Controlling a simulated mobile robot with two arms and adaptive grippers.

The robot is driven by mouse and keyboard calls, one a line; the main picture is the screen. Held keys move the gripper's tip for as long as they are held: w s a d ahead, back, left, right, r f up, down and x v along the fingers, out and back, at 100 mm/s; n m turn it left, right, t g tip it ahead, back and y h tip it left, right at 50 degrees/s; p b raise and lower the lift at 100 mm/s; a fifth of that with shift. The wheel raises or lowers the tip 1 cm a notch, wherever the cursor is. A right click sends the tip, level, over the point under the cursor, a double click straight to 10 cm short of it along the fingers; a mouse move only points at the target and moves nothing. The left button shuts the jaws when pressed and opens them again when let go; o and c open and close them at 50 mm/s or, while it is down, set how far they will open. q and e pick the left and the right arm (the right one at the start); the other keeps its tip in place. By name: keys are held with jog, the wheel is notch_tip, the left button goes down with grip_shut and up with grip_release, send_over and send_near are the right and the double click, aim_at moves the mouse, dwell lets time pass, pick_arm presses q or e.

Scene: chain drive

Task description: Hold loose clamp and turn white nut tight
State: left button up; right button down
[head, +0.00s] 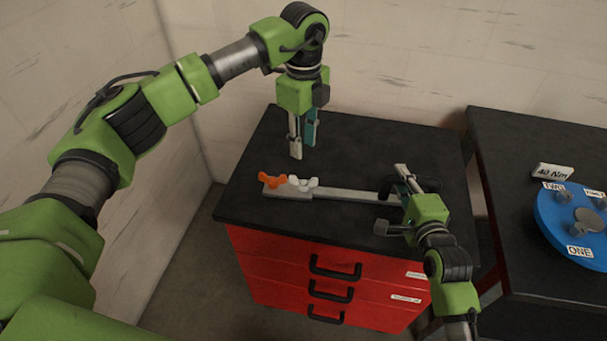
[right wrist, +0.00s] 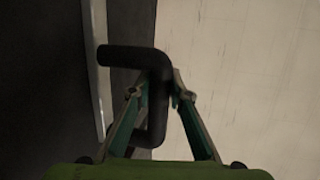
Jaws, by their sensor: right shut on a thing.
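A long grey bar (head: 345,195) lies on the black cabinet top. An orange lobed piece (head: 272,179) and a white lobed nut (head: 303,183) sit beside each other near its left end. My left gripper (head: 302,150) points down above the back of the top, behind the orange and white pieces and apart from them; its finger gap is unclear. My right gripper (head: 399,182) is at the bar's right end. In the right wrist view its fingers (right wrist: 155,88) are shut on a black bent handle (right wrist: 154,117). How the handle joins the bar is partly hidden.
The red drawer cabinet (head: 290,260) carries the black top, which is clear around the bar. A second dark table (head: 500,150) at the right holds a blue round plate (head: 555,225) and a "40 Nm" sign (head: 552,171). White walls stand behind and left.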

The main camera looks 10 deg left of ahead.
aim_at(304, 182)
pick_arm(q)
notch_tip(304, 182, down, 12)
jog(key=shift+r, duration=0.25)
